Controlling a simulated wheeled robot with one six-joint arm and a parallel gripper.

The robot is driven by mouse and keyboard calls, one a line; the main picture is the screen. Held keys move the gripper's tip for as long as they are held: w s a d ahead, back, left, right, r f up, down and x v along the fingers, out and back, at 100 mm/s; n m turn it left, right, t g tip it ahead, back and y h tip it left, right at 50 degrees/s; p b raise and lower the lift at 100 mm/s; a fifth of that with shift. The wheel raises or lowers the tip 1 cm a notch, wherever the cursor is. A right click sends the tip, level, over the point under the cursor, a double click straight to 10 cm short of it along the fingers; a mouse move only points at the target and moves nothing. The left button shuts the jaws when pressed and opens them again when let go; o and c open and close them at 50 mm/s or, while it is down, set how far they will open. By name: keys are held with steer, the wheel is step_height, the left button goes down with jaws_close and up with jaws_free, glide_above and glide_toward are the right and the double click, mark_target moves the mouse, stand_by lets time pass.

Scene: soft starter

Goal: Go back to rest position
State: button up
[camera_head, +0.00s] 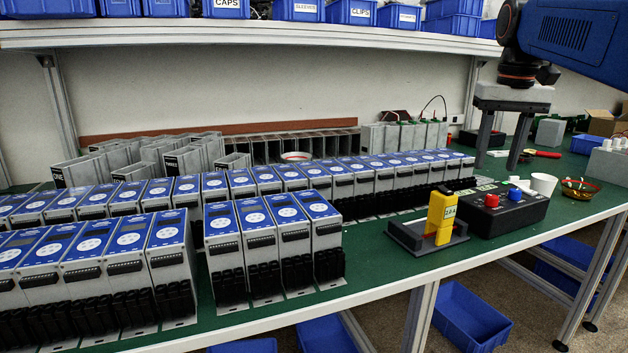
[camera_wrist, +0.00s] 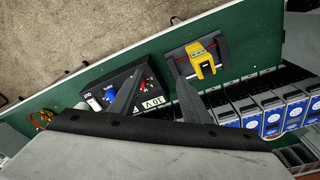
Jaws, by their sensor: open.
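My gripper (camera_head: 497,164) hangs with its fingers pointing down at the right of the head view, above the back part of the green bench. Its two dark fingers are apart, with nothing seen between them. In the wrist view my gripper (camera_wrist: 155,66) also shows spread fingers, over the bench near the black control box (camera_wrist: 128,90). The control box (camera_head: 497,212), with red and blue knobs, sits in front of the gripper in the head view. A yellow device (camera_head: 441,216) stands upright in a dark fixture (camera_head: 406,235) left of the box.
Rows of blue-and-white soft starters (camera_head: 265,240) fill the bench's left and middle. A white cup (camera_head: 543,184) and a bowl (camera_head: 580,188) stand right of the control box. A shelf (camera_head: 250,38) with blue bins runs above. Grey boxes (camera_head: 405,135) stand at the back.

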steer(key=s+a+f+t, duration=0.1)
steer(key=s+a+f, duration=0.2)
steer(key=s+f, duration=0.4)
steer(key=s+a+f+n+t, duration=0.1)
steer(key=s+a+f, duration=0.2)
steer(key=s+f, duration=0.5)
steer(key=s+a+f+n+t, duration=0.1)
steer(key=s+a+f, duration=0.2)
steer(key=s+f, duration=0.5)
step_height(320, 180, down, 8)
steer(key=shift+s+a+r, duration=0.1)
steer(key=shift+s+a, duration=0.05)
steer(key=shift+a, duration=0.1)
